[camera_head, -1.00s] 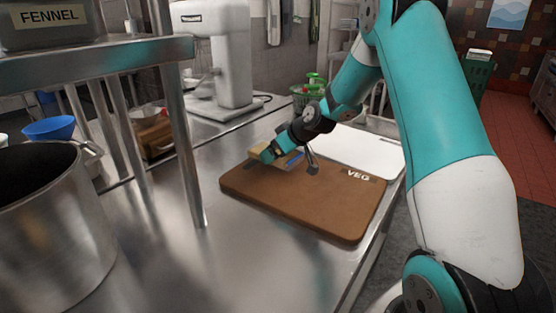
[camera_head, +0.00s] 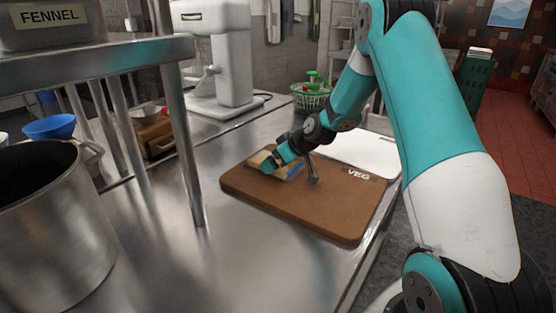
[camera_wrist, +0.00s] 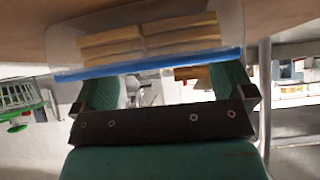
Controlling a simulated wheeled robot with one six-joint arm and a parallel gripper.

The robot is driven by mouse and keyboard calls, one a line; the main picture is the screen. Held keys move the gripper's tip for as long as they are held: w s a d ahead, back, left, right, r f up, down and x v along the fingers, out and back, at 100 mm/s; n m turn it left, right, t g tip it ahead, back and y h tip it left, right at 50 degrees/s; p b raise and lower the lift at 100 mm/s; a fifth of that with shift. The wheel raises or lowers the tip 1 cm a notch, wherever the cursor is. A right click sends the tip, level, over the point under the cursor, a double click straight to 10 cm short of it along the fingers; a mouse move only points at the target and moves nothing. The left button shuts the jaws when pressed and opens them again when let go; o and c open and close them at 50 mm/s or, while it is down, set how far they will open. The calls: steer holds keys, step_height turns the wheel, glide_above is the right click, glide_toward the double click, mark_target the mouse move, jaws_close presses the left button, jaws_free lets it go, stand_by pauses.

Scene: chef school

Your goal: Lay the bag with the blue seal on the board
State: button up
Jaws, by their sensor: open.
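The clear bag (camera_head: 292,173) with pale yellow sticks and a blue seal appears to lie flat on the brown board (camera_head: 310,215), near its far left corner. In the wrist view the bag (camera_wrist: 155,40) is just beyond my fingertips, its blue seal facing them. My gripper (camera_head: 272,163) is low over the bag and covers part of it in the head view. In the wrist view my gripper (camera_wrist: 165,88) is open, with a gap between its fingers and nothing clamped there. Whether a fingertip still touches the bag is unclear.
The board is marked VEG and is otherwise bare. A white board (camera_head: 355,152) lies behind it, and a green basket (camera_head: 311,97) stands further back. A steel shelf post (camera_head: 185,145) rises left of the board. A large pot (camera_head: 50,225) stands at the front left.

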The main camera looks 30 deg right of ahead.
steer(key=b+v, duration=0.1)
steer(key=v, duration=0.9)
steer(key=s+a+r+n+g+y, duration=0.1)
steer(key=s+a+r+g, duration=0.1)
steer(key=s+a, duration=0.35)
steer(key=s+a+r+g+y, duration=0.1)
steer(key=s+a+r, duration=0.15)
steer(key=a, duration=0.65)
steer(key=s+a+r+n+g, duration=0.1)
steer(key=s+a+g, duration=0.1)
steer(key=s+a, duration=0.35)
steer(key=s+a+g, duration=0.1)
steer(key=s+a, duration=0.3)
steer(key=s, duration=0.4)
steer(key=s+a+n+g, duration=0.1)
steer(key=s+a+g, duration=0.1)
steer(key=s+a, duration=0.2)
steer(key=s+r, duration=0.1)
steer(key=s, duration=0.2)
steer(key=shift+s+a+h, duration=0.35)
steer(key=shift+s+h, duration=0.05)
